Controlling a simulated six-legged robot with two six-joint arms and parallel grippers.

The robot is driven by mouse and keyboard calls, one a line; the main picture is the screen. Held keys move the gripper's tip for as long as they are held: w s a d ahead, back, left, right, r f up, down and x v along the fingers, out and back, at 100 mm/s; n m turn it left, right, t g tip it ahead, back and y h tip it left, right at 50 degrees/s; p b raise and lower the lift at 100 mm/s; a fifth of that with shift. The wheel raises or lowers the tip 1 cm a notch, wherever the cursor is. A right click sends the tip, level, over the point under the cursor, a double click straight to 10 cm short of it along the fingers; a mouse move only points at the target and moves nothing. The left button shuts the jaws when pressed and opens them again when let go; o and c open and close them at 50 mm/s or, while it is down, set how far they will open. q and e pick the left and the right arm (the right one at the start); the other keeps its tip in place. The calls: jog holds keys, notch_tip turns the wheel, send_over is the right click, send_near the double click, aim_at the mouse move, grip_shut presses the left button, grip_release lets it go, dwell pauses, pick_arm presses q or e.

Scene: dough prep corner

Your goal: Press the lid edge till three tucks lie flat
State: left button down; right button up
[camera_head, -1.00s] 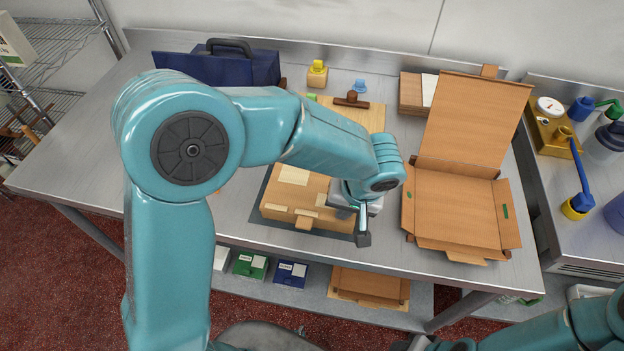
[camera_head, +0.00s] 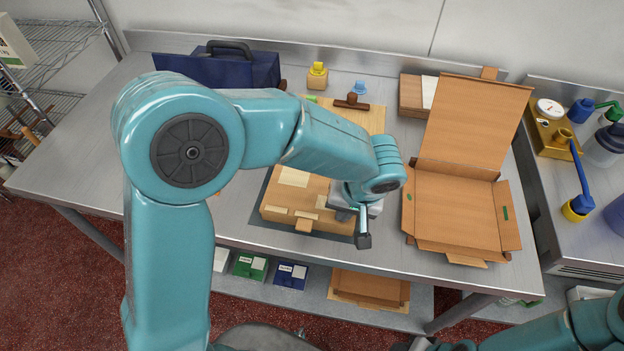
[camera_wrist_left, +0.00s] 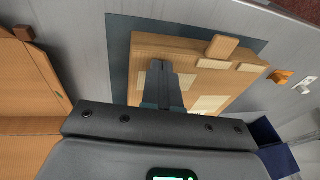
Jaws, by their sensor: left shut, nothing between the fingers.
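A shut cardboard box (camera_head: 283,197) lies on a dark mat (camera_head: 262,222) at the front of the steel table. Its lid carries pale patches, and small pale tabs show along its front edge. A cardboard tab (camera_head: 304,225) juts from the front edge; it also shows in the left wrist view (camera_wrist_left: 221,46). My left gripper (camera_head: 363,240) points down at the box's right front corner, fingers together and empty. In the left wrist view its fingers (camera_wrist_left: 160,78) overlap the box lid (camera_wrist_left: 190,72); contact is unclear. My right gripper is out of frame.
An open cardboard box (camera_head: 456,208) with a raised lid stands close on the right. Behind are a wooden board (camera_head: 372,118), a brown-handled tool (camera_head: 352,101), a yellow-topped block (camera_head: 317,76) and a dark blue case (camera_head: 225,68).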

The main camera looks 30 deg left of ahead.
aim_at(312, 216)
pick_arm(q)
jog(key=shift+p+v, duration=0.5)
jog(key=shift+v, duration=0.5)
jog(key=shift+d+r, duration=0.1)
jog(key=shift+r, duration=0.35)
jog(key=shift+f, duration=0.15)
jog(key=shift+s+a, duration=0.1)
jog(key=shift+a, duration=0.45)
jog(key=a+b, duration=0.1)
jog(key=a, duration=0.1)
jog(key=s+a+b, duration=0.1)
jog(key=a, duration=0.2)
jog(key=shift+s+a+f, duration=0.1)
jog(key=shift+s, duration=0.1)
jog(key=shift+s+a, duration=0.2)
jog(key=shift+a, duration=0.1)
